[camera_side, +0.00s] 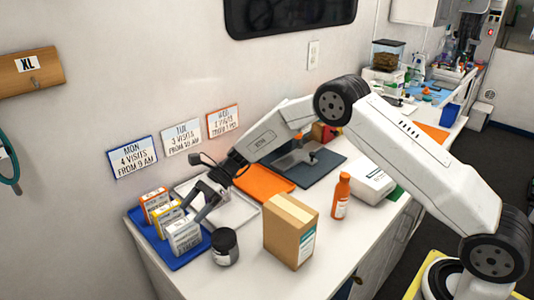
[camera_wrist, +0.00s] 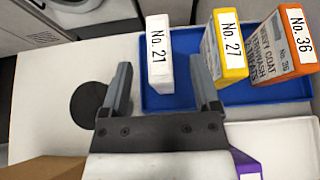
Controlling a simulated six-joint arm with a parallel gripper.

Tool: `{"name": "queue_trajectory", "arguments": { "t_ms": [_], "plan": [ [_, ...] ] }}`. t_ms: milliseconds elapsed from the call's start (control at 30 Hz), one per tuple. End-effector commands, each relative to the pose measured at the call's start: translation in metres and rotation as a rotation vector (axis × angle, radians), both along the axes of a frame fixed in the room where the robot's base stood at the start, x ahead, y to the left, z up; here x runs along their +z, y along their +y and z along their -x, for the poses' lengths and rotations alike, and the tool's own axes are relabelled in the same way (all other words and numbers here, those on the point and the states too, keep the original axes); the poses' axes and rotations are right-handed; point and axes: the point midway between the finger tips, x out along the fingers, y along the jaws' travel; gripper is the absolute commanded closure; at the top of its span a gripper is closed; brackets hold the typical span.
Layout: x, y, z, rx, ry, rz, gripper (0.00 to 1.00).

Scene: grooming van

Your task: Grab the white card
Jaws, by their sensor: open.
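A white box-like card labelled No. 21 (camera_wrist: 159,50) stands upright at the near end of a blue tray (camera_wrist: 185,98). In the side view the white one (camera_side: 185,238) is at the tray's front, beside a yellow one (camera_side: 168,218) and an orange one (camera_side: 154,203). My gripper (camera_wrist: 161,75) is open and empty. In the wrist view its fingers lie left and right of the white card, which appears between and beyond the tips. In the side view my gripper (camera_side: 197,212) hangs over the tray's right side; whether it touches anything cannot be told.
A black-lidded jar (camera_side: 225,247) stands close to the tray, with a brown carton (camera_side: 290,232) to its right. Wall signs (camera_side: 133,158) hang above the counter.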

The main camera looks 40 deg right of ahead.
Motion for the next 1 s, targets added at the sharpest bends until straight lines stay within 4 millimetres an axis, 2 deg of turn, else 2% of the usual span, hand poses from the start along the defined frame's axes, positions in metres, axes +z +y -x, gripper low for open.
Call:
{"name": "queue_trajectory", "arguments": {
  "t_ms": [433,1000],
  "plan": [
    [-0.022,0.039,0.001,0.000,0.000,0.002,0.21],
    [-0.024,0.042,0.001,-0.001,0.000,0.002,0.21]
  ]
}}
